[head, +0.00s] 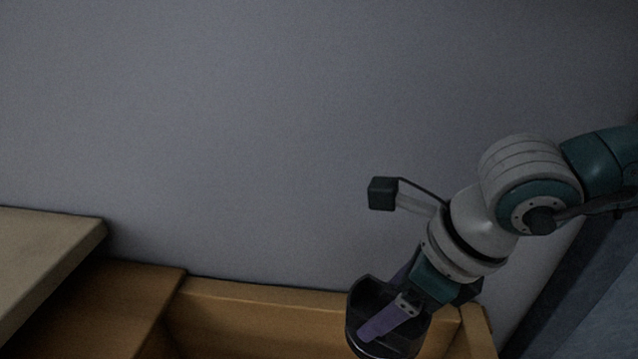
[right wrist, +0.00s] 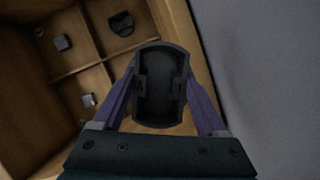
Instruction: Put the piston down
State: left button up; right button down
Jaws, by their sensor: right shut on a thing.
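My right gripper (head: 388,320) is shut on the dark, hollow piston (head: 362,298). In the right wrist view the purple fingers of the gripper (right wrist: 161,88) clasp the piston (right wrist: 158,62) from both sides, with its open inside facing the camera. The piston is held over the wooden divided box (head: 262,297), near its right side in the head view. I cannot tell the exact gap between piston and box. The box (right wrist: 80,62) shows below and to the left of the piston in the right wrist view. My left gripper is not in view.
In the right wrist view a dark part (right wrist: 121,24) lies in one compartment. A small grey block (right wrist: 62,43) and a small grey piece (right wrist: 88,100) lie in others. A grey wall (head: 250,130) stands behind the box. A pale tabletop (head: 45,250) is at the left.

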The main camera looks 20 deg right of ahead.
jog(key=s+a+f+m+h+b, duration=0.1)
jog(key=f+m+b, duration=0.3)
jog(key=f, duration=0.9)
jog(key=s+a+f+m+h+b, duration=0.2)
jog(key=f+m+b, duration=0.2)
jog(key=f+b, duration=0.7)
jog(key=s+a+f+m+h+b, duration=0.1)
jog(key=f+m+b, duration=0.3)
jog(key=f, duration=1.1)
jog(key=shift+s+a+m+h+b, duration=0.25)
jog(key=shift+a+m+h+b, duration=0.3)
jog(key=shift+b, duration=1.35)
jog(key=shift+r, duration=0.1)
grip_release()
jog(key=p+v, duration=0.9)
jog(key=v, duration=0.3)
